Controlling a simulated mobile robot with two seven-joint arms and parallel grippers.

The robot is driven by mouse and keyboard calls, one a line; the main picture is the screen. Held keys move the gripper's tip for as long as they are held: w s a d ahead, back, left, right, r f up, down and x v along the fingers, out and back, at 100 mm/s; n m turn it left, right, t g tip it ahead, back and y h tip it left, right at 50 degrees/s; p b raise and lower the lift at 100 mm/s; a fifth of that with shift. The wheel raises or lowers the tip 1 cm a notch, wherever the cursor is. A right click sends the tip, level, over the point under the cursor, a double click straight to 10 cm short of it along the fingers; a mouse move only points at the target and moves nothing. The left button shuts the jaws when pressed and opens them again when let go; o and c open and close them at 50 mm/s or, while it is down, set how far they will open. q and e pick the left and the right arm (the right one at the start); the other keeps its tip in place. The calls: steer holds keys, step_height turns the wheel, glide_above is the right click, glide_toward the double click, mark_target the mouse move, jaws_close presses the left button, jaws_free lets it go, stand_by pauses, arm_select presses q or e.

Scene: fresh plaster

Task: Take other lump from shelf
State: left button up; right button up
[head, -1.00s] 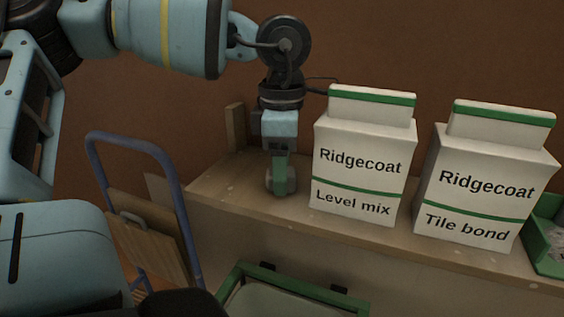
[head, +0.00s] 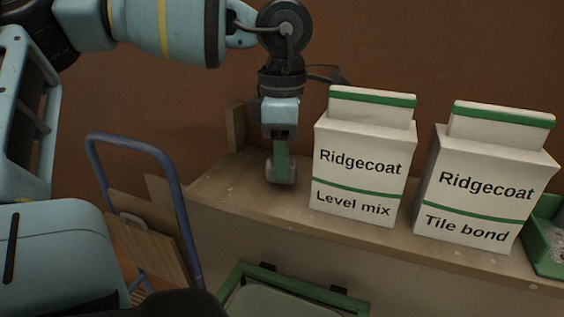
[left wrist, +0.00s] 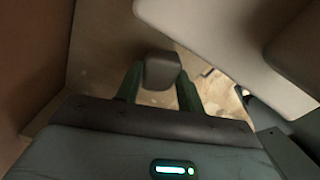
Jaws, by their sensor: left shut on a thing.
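My left gripper (head: 281,165) points straight down over the left part of the wooden shelf (head: 225,183). Its green fingers are shut on a small grey lump (head: 291,172), left of the Level mix bag. In the left wrist view the grey lump (left wrist: 162,70) sits between the two fingertips (left wrist: 158,88). The lump is very close to the shelf top; I cannot tell for certain whether there is a gap under it. The fingers hide part of it in the head view. My right gripper is not in view.
The white Level mix bag (head: 361,165) stands close right of my gripper, and the Tile bond bag (head: 484,185) is farther right. A green bin (head: 545,240) is at the right edge. A blue-framed trolley (head: 180,190) stands left. A green-rimmed container (head: 240,270) is below the shelf front.

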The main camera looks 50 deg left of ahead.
arm_select(q)
step_height(320, 180, up, 7)
steer(key=shift+r+p, duration=0.15)
steer(key=shift+p, duration=0.15)
steer(key=shift+r, duration=0.4)
